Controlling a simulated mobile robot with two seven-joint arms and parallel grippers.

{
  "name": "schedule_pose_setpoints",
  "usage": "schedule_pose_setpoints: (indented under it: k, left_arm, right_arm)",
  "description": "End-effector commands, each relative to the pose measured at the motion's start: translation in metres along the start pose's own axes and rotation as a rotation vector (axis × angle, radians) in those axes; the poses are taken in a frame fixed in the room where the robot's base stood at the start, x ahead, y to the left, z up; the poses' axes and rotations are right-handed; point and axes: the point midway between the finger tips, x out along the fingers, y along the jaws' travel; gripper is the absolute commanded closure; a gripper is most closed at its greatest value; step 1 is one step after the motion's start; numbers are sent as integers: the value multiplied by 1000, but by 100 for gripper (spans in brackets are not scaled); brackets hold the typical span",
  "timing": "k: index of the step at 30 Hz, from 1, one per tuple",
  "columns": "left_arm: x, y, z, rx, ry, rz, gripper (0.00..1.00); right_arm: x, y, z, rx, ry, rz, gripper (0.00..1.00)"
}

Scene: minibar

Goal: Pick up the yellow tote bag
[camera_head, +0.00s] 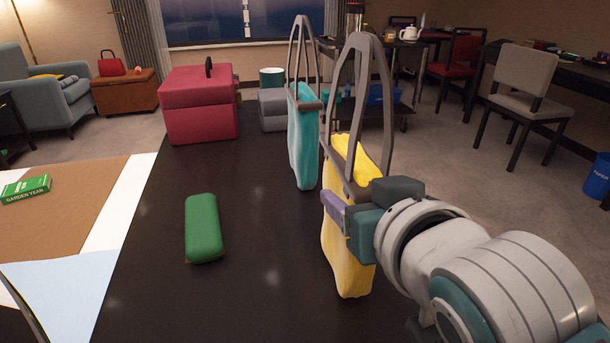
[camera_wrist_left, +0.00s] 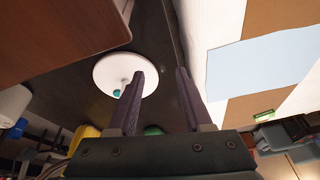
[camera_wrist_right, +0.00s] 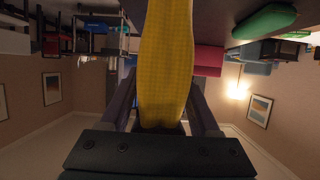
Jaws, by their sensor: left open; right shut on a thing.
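The yellow tote bag (camera_head: 347,250) stands upright at the right edge of the dark table, with its grey looped handles up. My right gripper (camera_head: 345,208) is shut on the bag's upper part, just below the handles. In the right wrist view the yellow bag (camera_wrist_right: 165,70) fills the space between the fingers. I cannot tell whether its bottom touches the table. My left gripper is out of the head view; its fingers (camera_wrist_left: 158,100) are apart and empty in the left wrist view.
A teal tote bag (camera_head: 304,140) stands just behind the yellow one. A green case (camera_head: 204,228) lies on the dark table (camera_head: 150,270) to the left. A red box (camera_head: 198,110) stands at the far end. The table's middle is mostly clear.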

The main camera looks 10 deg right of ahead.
Motion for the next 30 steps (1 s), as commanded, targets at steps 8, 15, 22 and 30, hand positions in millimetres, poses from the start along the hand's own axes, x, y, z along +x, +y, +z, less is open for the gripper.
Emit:
schedule_pose_setpoints:
  k: [8,15,22,30]
  left_arm:
    - [0,1,0,-4,1,3,50]
    - [0,2,-1,-10,2,8,50]
    - [0,2,-1,-10,2,7,50]
    - [-1,2,-1,-8,2,6,50]
  right_arm:
    - [0,0,0,0,0,0,82]
    - [0,0,0,0,0,0,100]
    - [0,0,0,0,0,0,100]
    - [0,0,-2,0,4,-1,100]
